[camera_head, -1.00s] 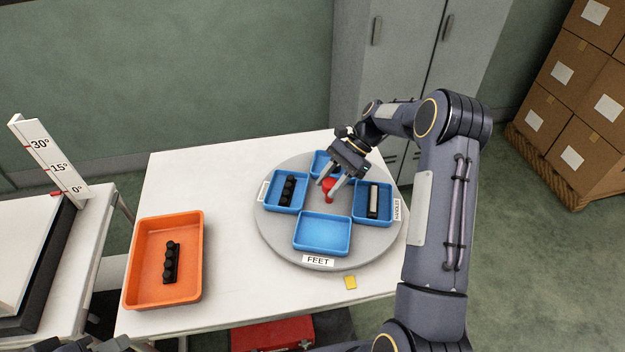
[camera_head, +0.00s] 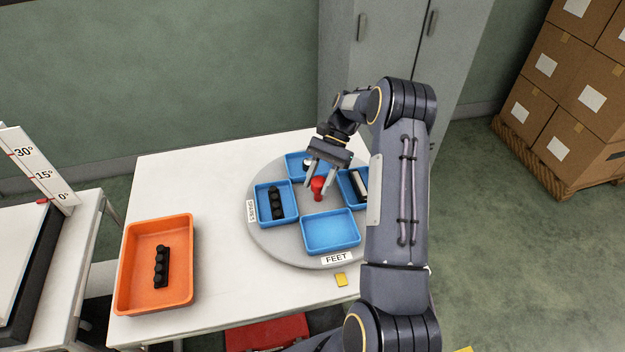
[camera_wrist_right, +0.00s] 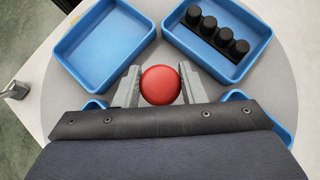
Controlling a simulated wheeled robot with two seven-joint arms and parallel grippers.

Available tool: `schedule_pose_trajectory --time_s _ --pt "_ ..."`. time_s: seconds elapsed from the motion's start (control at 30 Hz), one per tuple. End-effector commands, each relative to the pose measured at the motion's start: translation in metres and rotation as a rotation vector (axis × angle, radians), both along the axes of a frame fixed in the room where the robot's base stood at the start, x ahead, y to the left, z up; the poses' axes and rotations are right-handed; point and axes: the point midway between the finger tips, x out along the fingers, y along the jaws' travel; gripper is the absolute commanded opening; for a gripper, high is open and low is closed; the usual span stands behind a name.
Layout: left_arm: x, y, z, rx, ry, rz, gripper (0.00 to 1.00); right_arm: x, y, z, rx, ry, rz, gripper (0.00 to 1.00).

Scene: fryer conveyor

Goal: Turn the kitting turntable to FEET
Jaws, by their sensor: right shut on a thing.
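The round grey turntable (camera_head: 283,243) on the white table carries several blue trays around a red knob (camera_head: 317,187). The FEET label (camera_head: 337,258) is at its front edge, in line with the yellow marker (camera_head: 341,280) on the table. The tray behind that label (camera_head: 331,232) is empty. The left tray (camera_head: 262,218) holds a black knobbed part (camera_head: 277,203). My right gripper (camera_head: 319,186) is shut on the red knob, which shows between its fingers in the right wrist view (camera_wrist_right: 161,85). My arm hides the turntable's right edge. My left gripper is not in view.
An orange bin (camera_head: 125,275) with a black part stands at the table's left. An angle scale (camera_head: 38,170) stands on the bench further left. A grey cabinet (camera_head: 385,60) is behind, with stacked cartons (camera_head: 575,80) at the right.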

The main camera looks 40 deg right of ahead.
Motion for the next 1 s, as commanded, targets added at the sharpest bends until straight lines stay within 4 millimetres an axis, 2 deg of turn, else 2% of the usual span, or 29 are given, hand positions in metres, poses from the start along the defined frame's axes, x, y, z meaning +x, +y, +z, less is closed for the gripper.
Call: schedule_pose_trajectory --time_s 0.5,0.53,0.67,0.7,1.0 --pt "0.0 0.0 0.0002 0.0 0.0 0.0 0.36 -0.001 -0.0033 0.0007 -0.004 -0.004 0.005 0.0" --pt "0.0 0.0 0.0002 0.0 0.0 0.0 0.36 -0.001 -0.0034 0.0006 -0.004 -0.004 0.005 0.38" --pt "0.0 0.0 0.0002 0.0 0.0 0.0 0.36 -0.0012 -0.003 0.0005 -0.003 -0.003 0.006 0.55" --pt "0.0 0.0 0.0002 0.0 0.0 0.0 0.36 -0.0012 -0.0029 0.0005 -0.003 -0.003 0.006 0.59" --pt "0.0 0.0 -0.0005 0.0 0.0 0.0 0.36 -0.0006 -0.0037 0.0012 -0.001 -0.002 0.006 0.59"
